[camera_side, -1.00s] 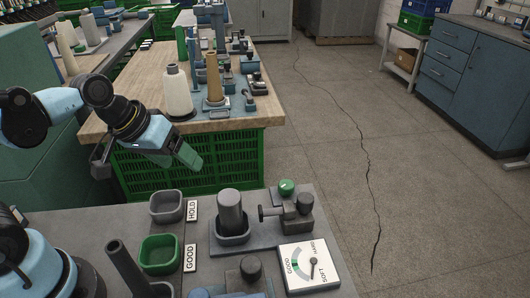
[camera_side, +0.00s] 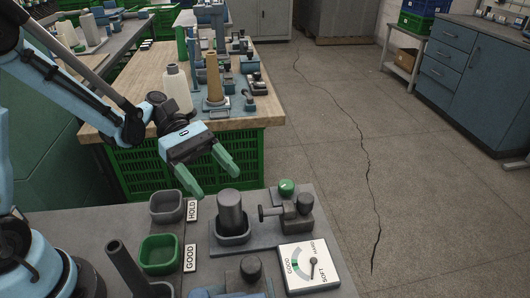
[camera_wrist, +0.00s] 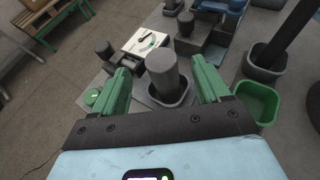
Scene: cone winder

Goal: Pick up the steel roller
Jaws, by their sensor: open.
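The steel roller (camera_side: 230,210) is a grey cylinder standing upright in a square dark holder (camera_side: 233,236) on the grey bench. My gripper (camera_side: 217,184) is open, with two green fingers, above and to the left of the roller in the side view. In the wrist view the roller (camera_wrist: 163,72) stands in its holder, between and beyond the two open fingers (camera_wrist: 165,88). The fingers do not appear to touch it, and nothing is held. The roller's lower end is hidden inside the holder.
A green tray marked GOOD (camera_side: 160,252) and a grey tray marked HOLD (camera_side: 167,206) lie left of the roller. A clamp-like fixture (camera_side: 291,212), a green button (camera_side: 286,187) and a dial gauge (camera_side: 309,265) are to its right. A dark post (camera_side: 124,262) rises at front left.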

